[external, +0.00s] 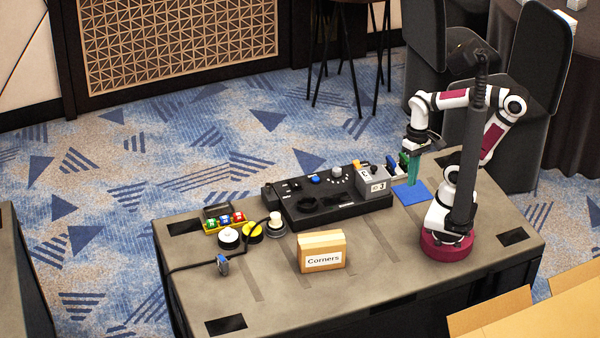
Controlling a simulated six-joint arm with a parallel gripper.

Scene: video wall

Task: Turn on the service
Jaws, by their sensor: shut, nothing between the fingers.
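A black control panel (310,210) lies on the table, with a blue button (315,180), a ring of white marks and several dark controls on it. No part is readable as labelled "service" at this size. My gripper (411,181) points down just right of the grey box, above a blue square (418,196) on the table. Its teal fingers look closed and empty. I cannot tell whether the fingertips touch the square.
Left of the panel are a yellow tray (224,226) of coloured pieces, a white round piece (228,239), a yellow one (250,233), and a cable with a blue-grey connector (223,264). The front right tabletop is clear.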

